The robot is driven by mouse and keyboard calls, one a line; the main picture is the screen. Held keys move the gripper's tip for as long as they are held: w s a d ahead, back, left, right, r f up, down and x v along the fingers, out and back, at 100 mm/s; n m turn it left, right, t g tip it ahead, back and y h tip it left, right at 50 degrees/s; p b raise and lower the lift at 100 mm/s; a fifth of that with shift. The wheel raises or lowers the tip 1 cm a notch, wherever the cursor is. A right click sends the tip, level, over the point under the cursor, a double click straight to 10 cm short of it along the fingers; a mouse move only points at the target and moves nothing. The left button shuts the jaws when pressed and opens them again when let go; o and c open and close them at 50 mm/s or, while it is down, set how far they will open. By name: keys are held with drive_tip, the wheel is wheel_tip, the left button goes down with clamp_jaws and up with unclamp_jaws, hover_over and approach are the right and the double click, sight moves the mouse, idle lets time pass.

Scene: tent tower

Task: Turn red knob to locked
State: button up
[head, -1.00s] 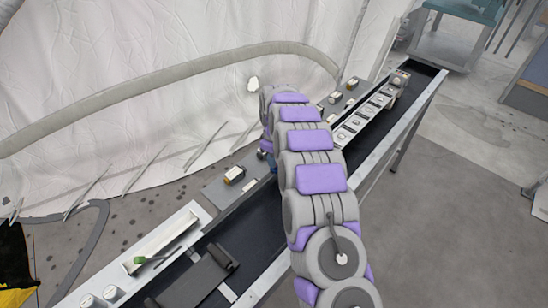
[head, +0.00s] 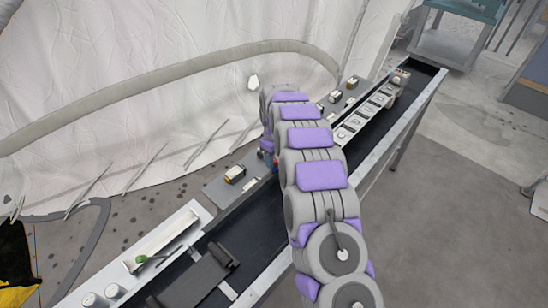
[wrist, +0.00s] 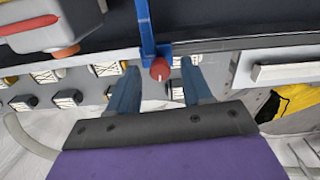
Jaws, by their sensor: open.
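The red knob (wrist: 160,69) shows in the wrist view at the end of a blue upright bracket (wrist: 146,28). My gripper (wrist: 161,76) is open, with one blue-grey finger on each side of the knob. The knob appears between the fingertips, with gaps on both sides. I cannot tell how deep the fingers reach or which position the knob is in. In the head view my arm hides the gripper and most of the knob area; only a small red and blue patch shows beside the arm.
A long dark trough (head: 248,231) with pale rims runs diagonally under my arm. Small labelled boxes (head: 235,174) stand on the panel beside it. In the wrist view a grey block with an orange part (wrist: 62,28) is at upper left. A white fabric wall (head: 120,110) stands behind.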

wheel_tip(320, 180, up, 17)
drive_tip(key=p, duration=0.2)
drive_tip(key=shift+p, duration=0.35)
drive_tip(key=shift+a, duration=0.1)
